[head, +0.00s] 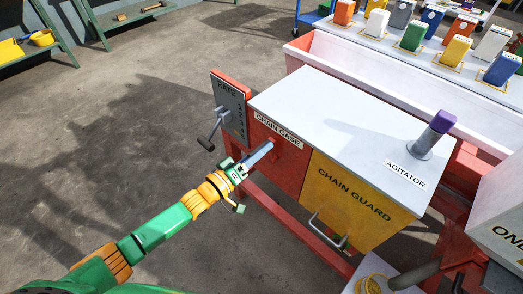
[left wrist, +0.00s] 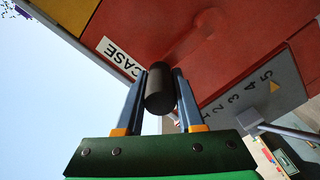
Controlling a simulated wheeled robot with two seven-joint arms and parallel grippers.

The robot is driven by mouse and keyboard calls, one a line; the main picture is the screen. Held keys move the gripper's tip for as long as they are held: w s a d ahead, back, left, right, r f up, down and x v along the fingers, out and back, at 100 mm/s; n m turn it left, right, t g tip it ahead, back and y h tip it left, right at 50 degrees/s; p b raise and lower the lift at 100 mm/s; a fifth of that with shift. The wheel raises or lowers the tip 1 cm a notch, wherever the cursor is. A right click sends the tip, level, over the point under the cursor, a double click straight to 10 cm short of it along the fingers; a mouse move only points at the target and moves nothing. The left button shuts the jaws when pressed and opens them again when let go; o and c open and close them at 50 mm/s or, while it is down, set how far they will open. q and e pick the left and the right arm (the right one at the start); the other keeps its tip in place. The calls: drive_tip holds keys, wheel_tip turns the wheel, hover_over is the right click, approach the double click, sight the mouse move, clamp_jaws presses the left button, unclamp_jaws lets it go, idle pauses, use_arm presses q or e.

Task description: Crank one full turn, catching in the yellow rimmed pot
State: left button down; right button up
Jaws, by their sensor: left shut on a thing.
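My left gripper (head: 268,148) is at the red end of the machine, beside the chain case label. In the left wrist view its two blue-grey fingers (left wrist: 160,88) are shut on a dark cylindrical crank handle (left wrist: 160,92), one finger on each side. The handle stands in front of a red boss on the red panel (left wrist: 235,35). In the head view the fingers hide most of the handle. A round yellow-rimmed thing (head: 372,284), perhaps the pot, is cut off at the bottom edge on a pale surface. My right gripper is not in view.
A rate plate (head: 229,105) with a dark-knobbed lever (head: 207,143) stands just left of my gripper. The yellow chain guard (head: 350,200) and agitator knob (head: 432,135) are to the right. Coloured containers (head: 413,35) fill a table behind.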

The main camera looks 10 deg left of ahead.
use_arm(q)
drive_tip(key=shift+w+a+r, duration=0.1)
drive_tip(key=shift+a, duration=0.05)
drive_tip(key=c, duration=0.9)
unclamp_jaws()
drive_tip(key=o, duration=0.4)
drive_tip(key=shift+a, duration=0.15)
drive_tip(key=v, duration=0.7)
drive_tip(key=shift+p, duration=0.4)
